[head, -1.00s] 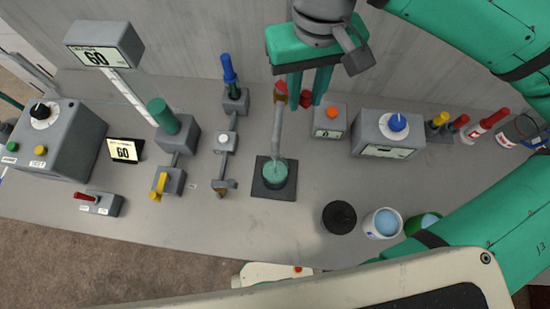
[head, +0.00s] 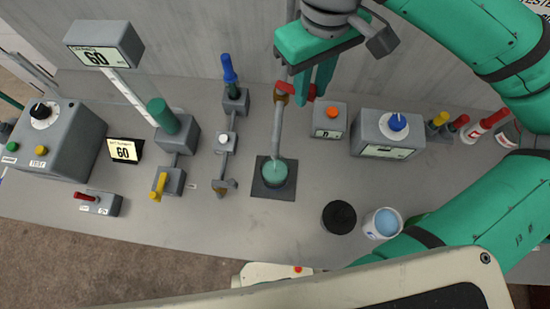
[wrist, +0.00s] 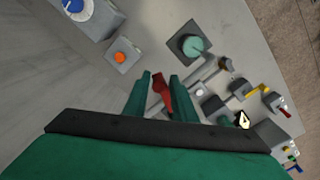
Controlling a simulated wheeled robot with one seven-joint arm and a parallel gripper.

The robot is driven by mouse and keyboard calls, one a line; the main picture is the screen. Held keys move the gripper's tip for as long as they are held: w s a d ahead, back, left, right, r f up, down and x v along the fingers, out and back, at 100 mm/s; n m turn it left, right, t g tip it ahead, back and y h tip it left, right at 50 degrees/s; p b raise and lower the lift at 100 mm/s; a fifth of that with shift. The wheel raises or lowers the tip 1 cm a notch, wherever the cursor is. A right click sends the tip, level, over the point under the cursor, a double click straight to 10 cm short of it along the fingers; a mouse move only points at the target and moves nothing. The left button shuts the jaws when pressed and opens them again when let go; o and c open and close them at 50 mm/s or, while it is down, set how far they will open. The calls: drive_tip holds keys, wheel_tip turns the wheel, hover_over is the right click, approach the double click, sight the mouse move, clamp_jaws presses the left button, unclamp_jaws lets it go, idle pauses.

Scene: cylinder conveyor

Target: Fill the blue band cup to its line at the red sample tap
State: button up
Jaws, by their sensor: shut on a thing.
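The red sample tap's red lever (head: 311,91) sits between the fingers of my gripper (head: 309,97), which is shut on it. The wrist view shows the red lever (wrist: 160,85) between my green fingers (wrist: 159,77). The tap's grey spout (head: 278,130) reaches over a teal-topped round cup or surface (head: 275,174) on a dark square pad (head: 260,190). No blue band or fill line can be made out on it. The same round thing shows in the wrist view (wrist: 192,45).
A black round container (head: 339,218) and a white cup with blue inside (head: 383,222) stand right of the pad. An orange-button box (head: 329,120) and blue-knob box (head: 388,134) stand behind. Taps with blue (head: 229,68) and yellow (head: 161,183) handles stand left.

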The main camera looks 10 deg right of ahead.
drive_tip(key=shift+w+d+n, duration=0.3)
drive_tip(key=shift+w+n, duration=0.25)
drive_tip(key=shift+n, duration=0.5)
drive_tip(key=shift+w+d+n, duration=0.25)
drive_tip(key=shift+w+n, duration=0.25)
drive_tip(key=shift+n, duration=0.55)
drive_tip(key=o, duration=1.9)
wheel_tip(320, 180, up, 9)
